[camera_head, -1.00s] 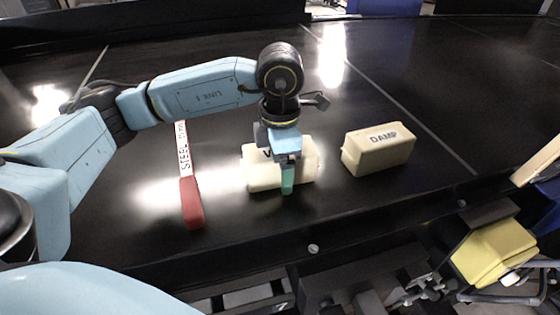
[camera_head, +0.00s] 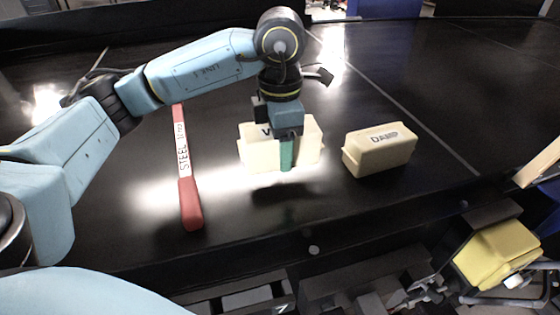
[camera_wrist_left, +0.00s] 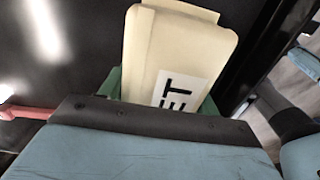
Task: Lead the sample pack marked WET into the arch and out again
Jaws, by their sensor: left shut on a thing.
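The WET sample pack (camera_head: 260,154) is a cream block, its label partly hidden by my gripper in the head view. In the left wrist view the pack (camera_wrist_left: 172,55) shows the letters "ET" between green fingers. My left gripper (camera_head: 287,158) is shut on it and holds it just above the black belt, with a shadow below. My right gripper is not in view. No arch can be made out in these views.
A cream pack marked DAMP (camera_head: 380,150) lies on the belt (camera_head: 330,215) to the right. A red-handled wand marked STEEL (camera_head: 190,203) lies to the left. A yellow object (camera_head: 495,255) is beyond the belt's front edge at lower right.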

